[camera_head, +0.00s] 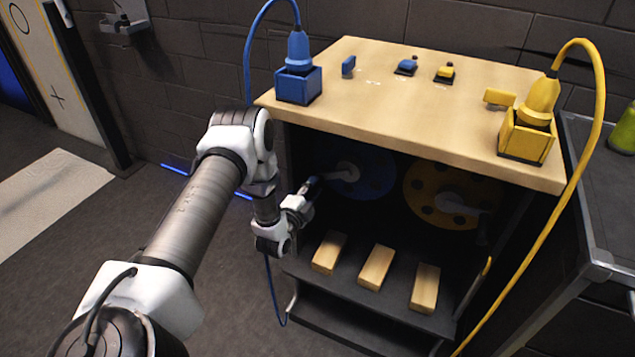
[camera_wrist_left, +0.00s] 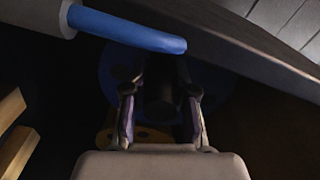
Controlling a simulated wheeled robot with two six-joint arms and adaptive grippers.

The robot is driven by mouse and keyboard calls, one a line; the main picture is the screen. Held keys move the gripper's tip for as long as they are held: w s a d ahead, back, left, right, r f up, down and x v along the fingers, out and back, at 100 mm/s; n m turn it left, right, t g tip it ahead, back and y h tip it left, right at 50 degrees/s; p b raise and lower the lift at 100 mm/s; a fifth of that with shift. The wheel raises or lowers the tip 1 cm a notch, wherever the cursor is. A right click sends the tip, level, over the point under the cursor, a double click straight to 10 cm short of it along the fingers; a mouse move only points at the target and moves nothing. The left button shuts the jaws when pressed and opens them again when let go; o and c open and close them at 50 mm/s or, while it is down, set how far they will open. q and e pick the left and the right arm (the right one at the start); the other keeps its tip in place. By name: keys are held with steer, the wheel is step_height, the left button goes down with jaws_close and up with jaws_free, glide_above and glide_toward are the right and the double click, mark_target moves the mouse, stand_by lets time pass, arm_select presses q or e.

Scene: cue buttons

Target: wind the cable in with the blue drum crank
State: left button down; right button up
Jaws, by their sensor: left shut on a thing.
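My left gripper (camera_head: 314,184) reaches in from the left at the drum's near side. The fingers of my left gripper (camera_wrist_left: 160,105) are shut on this handle, one on each side. A blue cable (camera_head: 248,50) rises from the blue plug (camera_head: 298,50) in a blue box (camera_head: 299,86). My right gripper is not in view.
A yellow drum (camera_head: 425,185) stands right of the blue one. Several wooden blocks, such as the middle one (camera_head: 376,268), lie on the shelf below. The wooden top (camera_head: 400,110) overhangs the drums. A yellow cable (camera_head: 560,210) hangs at the right. Floor at the left is clear.

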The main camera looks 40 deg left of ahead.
arm_select(q)
steer(key=shift+a+r+m+p, duration=0.3)
steer(key=shift+r+m+p, duration=0.1)
steer(key=shift+r+p, duration=0.3)
steer(key=shift+a+r+p, duration=0.15)
steer(key=shift+r+p, duration=0.15)
steer(key=shift+p, duration=0.2)
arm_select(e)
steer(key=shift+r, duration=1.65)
arm_select(q)
steer(key=c, duration=0.9)
jaws_free()
